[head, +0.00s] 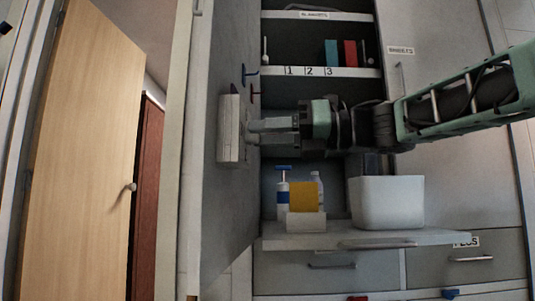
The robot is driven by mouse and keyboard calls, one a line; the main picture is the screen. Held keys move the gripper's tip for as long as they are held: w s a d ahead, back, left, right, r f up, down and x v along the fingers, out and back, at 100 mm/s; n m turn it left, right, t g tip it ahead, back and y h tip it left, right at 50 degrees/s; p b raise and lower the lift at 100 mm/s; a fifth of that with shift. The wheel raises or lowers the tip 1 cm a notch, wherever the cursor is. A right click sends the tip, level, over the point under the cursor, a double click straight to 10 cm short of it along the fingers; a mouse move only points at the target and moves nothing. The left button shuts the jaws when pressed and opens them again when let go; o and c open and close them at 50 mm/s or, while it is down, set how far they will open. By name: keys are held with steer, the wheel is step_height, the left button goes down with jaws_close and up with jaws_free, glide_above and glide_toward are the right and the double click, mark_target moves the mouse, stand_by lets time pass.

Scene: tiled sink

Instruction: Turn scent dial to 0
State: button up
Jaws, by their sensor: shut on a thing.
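A pale box (228,128), which looks like the scent dispenser, is fixed to the inner face of the grey door on the left. My gripper (250,132) reaches in from the right, and its fingertips are up against the right side of this box. It is shut on a small part there, which I take to be the scent dial. The fingers hide the dial, and its marks and setting cannot be read.
The grey door (207,200) stands close left of my gripper. Below are a pump bottle (283,194), a yellow item in a small white holder (306,222) and a white bin (387,204) on a shelf (365,237). A numbered shelf (345,72) is above.

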steer(key=shift+f+n+b, duration=0.15)
steer(key=shift+n+b, duration=0.75)
steer(key=shift+n, duration=0.1)
steer(key=o, duration=1)
steer(key=s+d+p, duration=0.1)
steer(key=d, duration=0.4)
steer(key=s+d+p, duration=0.1)
steer(key=d, duration=0.5)
steer(key=s+d+p, duration=0.1)
steer(key=d, duration=0.5)
steer(key=shift+s, duration=0.25)
